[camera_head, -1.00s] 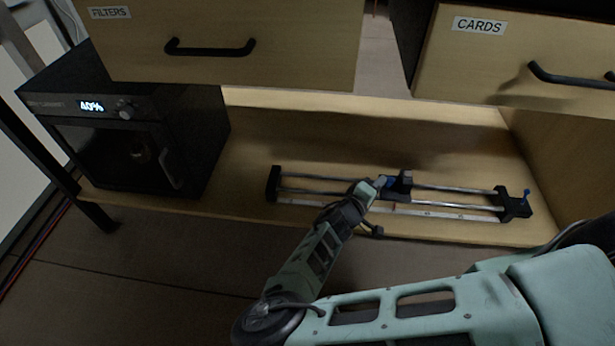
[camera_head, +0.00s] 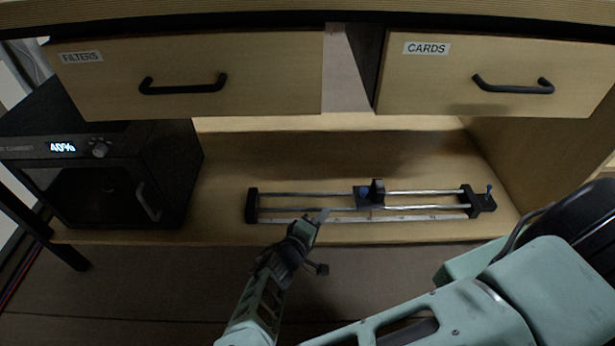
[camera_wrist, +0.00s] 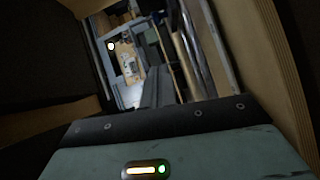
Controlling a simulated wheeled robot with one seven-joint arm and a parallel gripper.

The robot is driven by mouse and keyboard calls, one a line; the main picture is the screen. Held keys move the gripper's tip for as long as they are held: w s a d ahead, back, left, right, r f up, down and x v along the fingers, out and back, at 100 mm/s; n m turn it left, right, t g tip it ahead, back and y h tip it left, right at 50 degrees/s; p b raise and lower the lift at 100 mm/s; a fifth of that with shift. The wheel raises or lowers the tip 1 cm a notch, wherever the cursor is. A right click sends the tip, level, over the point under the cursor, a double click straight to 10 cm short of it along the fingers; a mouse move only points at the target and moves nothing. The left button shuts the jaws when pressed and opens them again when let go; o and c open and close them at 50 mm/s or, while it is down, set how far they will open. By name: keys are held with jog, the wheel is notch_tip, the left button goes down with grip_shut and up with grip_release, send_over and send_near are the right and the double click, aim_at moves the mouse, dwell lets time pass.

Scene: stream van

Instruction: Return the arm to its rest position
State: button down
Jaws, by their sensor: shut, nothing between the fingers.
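My gripper (camera_head: 322,217) shows at the end of my green arm in the head view, just in front of the slider rail's front edge. It is shut and holds nothing. The slider rail (camera_head: 420,207) lies on the lower shelf, with a dark carriage (camera_head: 370,194) near its middle. My gripper appears apart from the carriage, to its left and nearer to me. The wrist view is dark and tilted; it shows metal rods (camera_wrist: 192,50) close by, and the fingertips are hard to make out there.
A FILTERS drawer (camera_head: 250,60) and a CARDS drawer (camera_head: 440,75) hang above the shelf. A black cabinet (camera_head: 90,150) reading 40% stands at the left. The shelf's front edge (camera_head: 200,236) is close to my gripper. The floor in front is open.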

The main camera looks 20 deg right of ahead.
jog(key=s+a+r+m+g+y, duration=0.2)
jog(key=s+r+m+g+y, duration=0.1)
jog(key=s+g, duration=0.75)
jog(key=s+a+r+n+g+y, duration=0.1)
jog(key=s+a+r+y, duration=0.25)
jog(key=r, duration=0.35)
jog(key=s+a+r+g+y, duration=0.1)
jog(key=s+a+r+y, duration=0.25)
jog(key=r, duration=0.45)
jog(key=s+d+r+n+t+y, duration=0.1)
jog(key=s+r+n+y, duration=0.1)
jog(key=r, duration=0.6)
jog(key=s+d+r+n+t+y, duration=0.2)
jog(key=s+r, duration=0.1)
jog(key=r, duration=0.4)
notch_tip(320, 180, up, 36)
jog(key=p, duration=3.5)
jog(key=shift+a+p, duration=0.3)
jog(key=shift+f, duration=0.1)
